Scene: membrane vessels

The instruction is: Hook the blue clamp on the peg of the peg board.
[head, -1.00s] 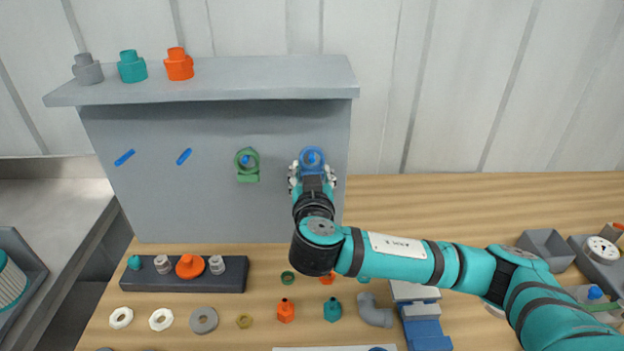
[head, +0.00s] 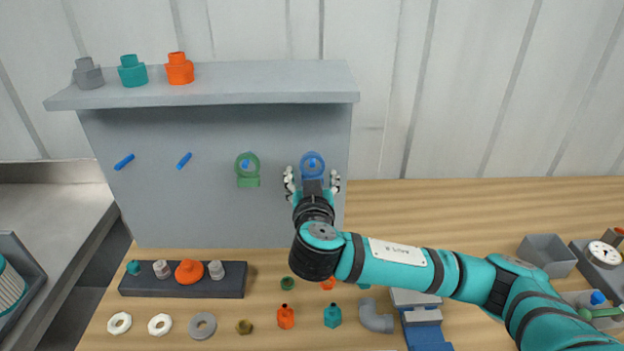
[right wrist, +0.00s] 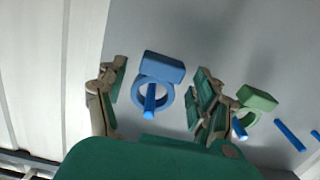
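The blue clamp (head: 313,158), a ring with a block-shaped end, hangs on a blue peg at the right of the grey peg board (head: 210,215). In the right wrist view the peg (right wrist: 150,100) passes through the ring of the blue clamp (right wrist: 163,69). My right gripper (head: 313,183) is open in front of the board. Its fingers stand apart on either side of the clamp, with gaps visible in the wrist view (right wrist: 158,98). A green clamp (head: 248,178) hangs on the peg to the left. My left gripper is not in view.
Two bare blue pegs (head: 124,161) (head: 184,160) are at the board's left. Several fittings (head: 132,72) stand on the top shelf. A dark rack (head: 180,284), nuts and pipe parts lie on the wooden table (head: 480,215) below. In the wrist view the green clamp (right wrist: 259,98) is close to one finger.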

